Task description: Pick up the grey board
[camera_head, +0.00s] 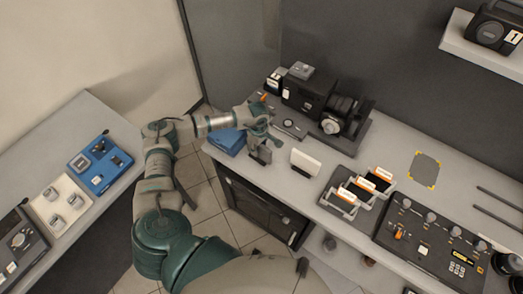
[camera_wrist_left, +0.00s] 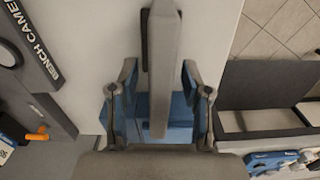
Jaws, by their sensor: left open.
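The grey board (camera_head: 260,153) stands on edge near the front of the bench, just below my left gripper (camera_head: 262,138), which partly hides it in the head view. In the left wrist view the grey board (camera_wrist_left: 163,70) is seen edge-on as a long narrow strip, running down between the two fingers of my open left gripper (camera_wrist_left: 158,95). A gap shows on each side of the board, so the fingers look apart from it. A dark piece (camera_wrist_left: 145,40) lies beside its upper part. My right gripper is not in view.
A blue box (camera_head: 227,141) lies left of the board, and a white card (camera_head: 305,162) stands to its right. A black bench camera (camera_head: 312,97) is behind. Slotted holders (camera_head: 352,196) and a control panel (camera_head: 430,238) fill the bench further right.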

